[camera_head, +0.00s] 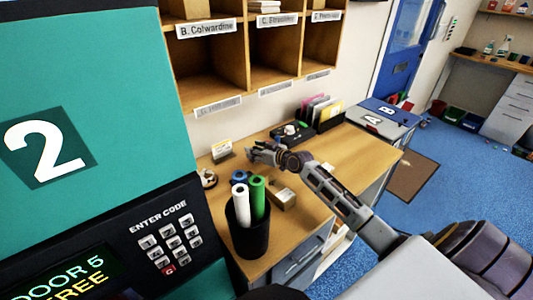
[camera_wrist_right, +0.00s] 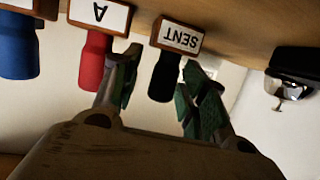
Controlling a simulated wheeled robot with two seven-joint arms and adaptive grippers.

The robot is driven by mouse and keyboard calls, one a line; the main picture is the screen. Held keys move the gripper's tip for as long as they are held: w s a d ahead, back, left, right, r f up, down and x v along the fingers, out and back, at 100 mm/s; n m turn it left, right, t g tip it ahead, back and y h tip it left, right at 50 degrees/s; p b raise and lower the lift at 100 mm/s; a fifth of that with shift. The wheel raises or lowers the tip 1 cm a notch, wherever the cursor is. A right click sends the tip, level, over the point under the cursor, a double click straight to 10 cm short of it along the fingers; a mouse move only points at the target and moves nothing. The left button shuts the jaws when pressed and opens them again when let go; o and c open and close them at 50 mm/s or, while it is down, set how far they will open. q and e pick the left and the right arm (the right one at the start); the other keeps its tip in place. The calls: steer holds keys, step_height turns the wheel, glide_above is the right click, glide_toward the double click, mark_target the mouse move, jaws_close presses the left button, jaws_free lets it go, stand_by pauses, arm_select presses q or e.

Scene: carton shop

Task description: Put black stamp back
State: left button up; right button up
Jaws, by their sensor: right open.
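The black stamp (camera_wrist_right: 165,76) has a wooden block labelled "SENT" and a black handle. In the right wrist view, which looks upside down, its block is against the wooden surface (camera_wrist_right: 235,30). My right gripper (camera_wrist_right: 163,85) is open, with one finger on each side of the black handle and gaps still visible. In the head view my right gripper (camera_head: 258,153) is over the desk (camera_head: 350,150), and I cannot make out the black stamp there. A red stamp (camera_wrist_right: 94,60) labelled "A" and a blue stamp (camera_wrist_right: 19,48) are beside it. My left gripper is not in view.
A black cup (camera_head: 248,235) with white and green rolls stands at the desk's near end. A black object with a silver part (camera_wrist_right: 293,75) is beside the stamps. Wooden pigeonholes (camera_head: 245,50) are above the desk.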

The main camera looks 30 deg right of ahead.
steer(key=shift+r, duration=0.1)
steer(key=shift+b+v, duration=0.3)
steer(key=shift+v, duration=5.65)
